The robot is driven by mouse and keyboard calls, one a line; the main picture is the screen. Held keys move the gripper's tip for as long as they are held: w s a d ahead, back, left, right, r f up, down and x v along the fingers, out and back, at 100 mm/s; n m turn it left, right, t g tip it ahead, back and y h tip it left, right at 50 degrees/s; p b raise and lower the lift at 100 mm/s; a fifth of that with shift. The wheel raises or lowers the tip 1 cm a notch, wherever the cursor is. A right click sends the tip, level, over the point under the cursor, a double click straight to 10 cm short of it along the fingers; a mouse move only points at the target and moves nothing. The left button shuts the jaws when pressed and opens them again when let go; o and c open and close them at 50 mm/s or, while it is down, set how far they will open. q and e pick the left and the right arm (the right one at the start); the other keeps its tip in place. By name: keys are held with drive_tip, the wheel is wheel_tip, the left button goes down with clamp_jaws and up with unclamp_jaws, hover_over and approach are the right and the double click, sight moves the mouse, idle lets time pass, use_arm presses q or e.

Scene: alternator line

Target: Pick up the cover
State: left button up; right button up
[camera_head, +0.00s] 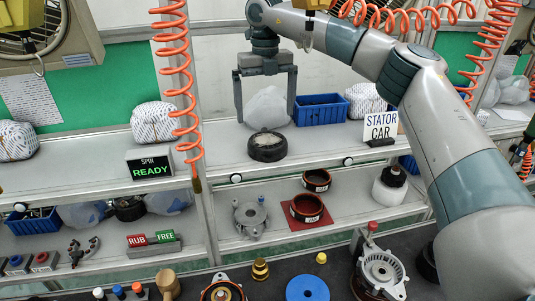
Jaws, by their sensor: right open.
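A grey metal end piece with lugs (250,215), which looks like the cover, lies on the lower shelf, left of the red mat. A round black ring-shaped part with a pale top (267,150) sits on the upper shelf; I cannot tell whether it is a cover too. My right gripper (266,117) hangs over the upper shelf, fingers pointing down and wide apart, with nothing held. It appears above or behind the black round part; the exact depth is unclear. My left gripper is not in view.
Blue bins (320,110), a clear bag (268,106) and a STATOR CAR sign (380,127) stand on the upper shelf. Copper-coloured rings (307,208) lie on the lower shelf. An orange coiled hose (180,90) hangs left. The dark bench in front holds several parts, including a blue disc (307,288).

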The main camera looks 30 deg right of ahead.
sight(268, 140)
drive_tip(key=shift+f+b, duration=0.6)
drive_tip(key=shift+f, duration=0.85)
drive_tip(key=f+b, duration=0.3)
drive_tip(key=shift+s+d+f, duration=0.15)
drive_tip(key=shift+s+f, duration=0.15)
drive_tip(key=shift+f, duration=0.1)
drive_tip(key=shift+f+b, duration=0.35)
drive_tip(key=shift+f, duration=0.35)
drive_tip(key=c, duration=0.9)
drive_tip(key=shift+r, duration=0.1)
